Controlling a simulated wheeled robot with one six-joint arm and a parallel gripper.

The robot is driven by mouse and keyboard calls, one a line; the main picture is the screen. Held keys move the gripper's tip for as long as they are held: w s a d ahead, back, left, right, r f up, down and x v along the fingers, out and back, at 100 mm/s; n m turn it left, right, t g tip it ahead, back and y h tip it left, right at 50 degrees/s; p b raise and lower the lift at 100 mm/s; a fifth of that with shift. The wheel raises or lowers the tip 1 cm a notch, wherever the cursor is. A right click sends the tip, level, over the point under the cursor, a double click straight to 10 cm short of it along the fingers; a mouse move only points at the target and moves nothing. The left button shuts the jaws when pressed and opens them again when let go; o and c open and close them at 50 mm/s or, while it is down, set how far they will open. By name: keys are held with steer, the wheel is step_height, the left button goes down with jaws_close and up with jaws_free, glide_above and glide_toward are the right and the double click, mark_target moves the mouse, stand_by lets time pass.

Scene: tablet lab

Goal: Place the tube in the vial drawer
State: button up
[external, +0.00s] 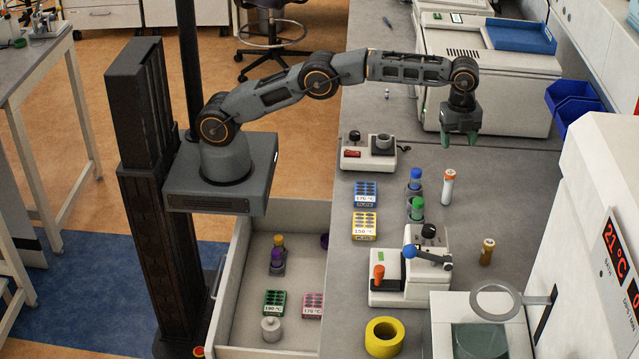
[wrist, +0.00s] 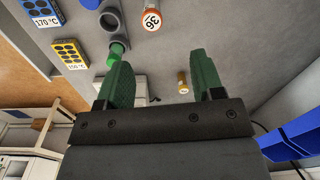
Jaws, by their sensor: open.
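My gripper (external: 459,139) is open and empty, high above the back of the grey bench, its green fingers pointing down. It also shows in the wrist view (wrist: 161,68). A white tube with an orange cap (external: 448,188) stands upright on the bench, below my gripper and nearer the camera; its marked cap (wrist: 152,20) shows at the top of the wrist view. Blue-capped (external: 415,180) and green-capped (external: 417,208) vials stand in grey holders to its left.
Blue (external: 366,194) and yellow (external: 364,226) heating blocks lie near the bench's left edge. Green (external: 274,302) and pink (external: 313,305) blocks sit in the drawer. A brown vial (external: 487,252) stands right of a white device (external: 400,281). A yellow ring (external: 384,337) lies in front.

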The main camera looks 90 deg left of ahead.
mark_target(450, 173)
steer(key=f, duration=0.2)
steer(key=f+m, duration=0.1)
steer(key=f, duration=0.2)
steer(key=f+m, duration=0.1)
steer(key=f, duration=0.2)
steer(key=shift+s+f+b, duration=0.25)
steer(key=shift+s+b, duration=0.1)
steer(key=shift+s, duration=0.05)
steer(key=shift+f+p, duration=0.7)
steer(key=shift+f, duration=1.95)
steer(key=c, duration=1.1)
steer(key=shift+o, duration=0.2)
steer(key=shift+r, duration=0.1)
